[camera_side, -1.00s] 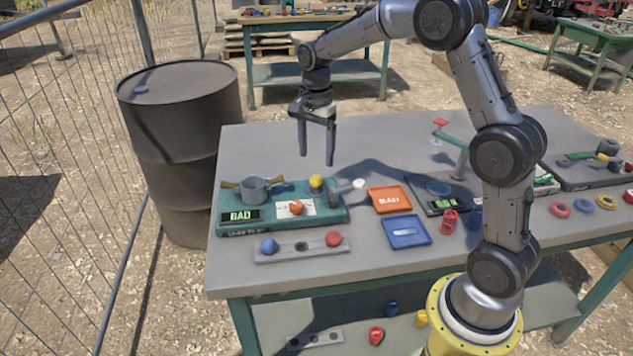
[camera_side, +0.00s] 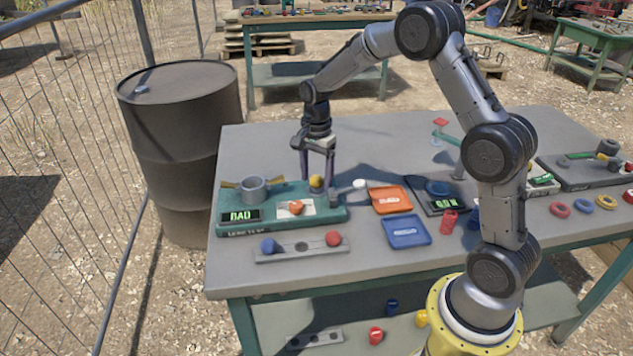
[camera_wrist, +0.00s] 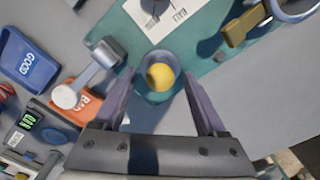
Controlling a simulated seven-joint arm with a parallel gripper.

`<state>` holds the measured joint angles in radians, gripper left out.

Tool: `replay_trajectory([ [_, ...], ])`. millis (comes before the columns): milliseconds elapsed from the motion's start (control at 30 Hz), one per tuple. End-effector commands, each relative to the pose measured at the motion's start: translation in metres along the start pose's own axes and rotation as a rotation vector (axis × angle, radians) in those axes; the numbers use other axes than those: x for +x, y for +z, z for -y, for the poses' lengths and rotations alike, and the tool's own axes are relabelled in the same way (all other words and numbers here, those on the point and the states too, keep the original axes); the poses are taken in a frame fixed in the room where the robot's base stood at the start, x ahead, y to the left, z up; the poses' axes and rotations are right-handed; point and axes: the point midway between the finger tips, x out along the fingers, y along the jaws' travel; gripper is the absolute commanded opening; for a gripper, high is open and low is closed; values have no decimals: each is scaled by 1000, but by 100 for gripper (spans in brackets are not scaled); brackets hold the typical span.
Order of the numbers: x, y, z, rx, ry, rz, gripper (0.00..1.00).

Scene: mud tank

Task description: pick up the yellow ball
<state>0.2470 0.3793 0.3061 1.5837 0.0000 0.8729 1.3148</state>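The yellow ball (camera_side: 316,181) sits at the back right of the green board (camera_side: 338,215). In the wrist view the yellow ball (camera_wrist: 160,77) rests in a round grey cup-like holder (camera_wrist: 154,95) at the board's edge. My gripper (camera_side: 317,176) is open and points down, with its fingers around the ball's spot. In the wrist view my gripper (camera_wrist: 158,80) has one finger on each side of the holder, with nothing held. I cannot tell exactly how far the fingertips are above or beside the ball.
A grey pot (camera_side: 254,189) and an orange ball (camera_side: 296,207) on a white card are on the board. A grey hammer-like piece with a white end (camera_side: 359,184) lies close to the ball's right. Orange (camera_side: 391,199) and blue (camera_side: 407,232) trays stand further right.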

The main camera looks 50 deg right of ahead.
Motion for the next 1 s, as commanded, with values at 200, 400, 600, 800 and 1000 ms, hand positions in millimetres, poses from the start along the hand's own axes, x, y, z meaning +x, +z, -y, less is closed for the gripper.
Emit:
replay_trajectory([
  [200,0,0,0,0,-1,0,32],
  [400,-1,0,0,0,-1,0,0],
  [600,-1,0,0,0,-1,0,0],
  [800,-6,0,1,0,-2,-1,0],
  [1000,-28,0,1,0,-6,-2,0],
])
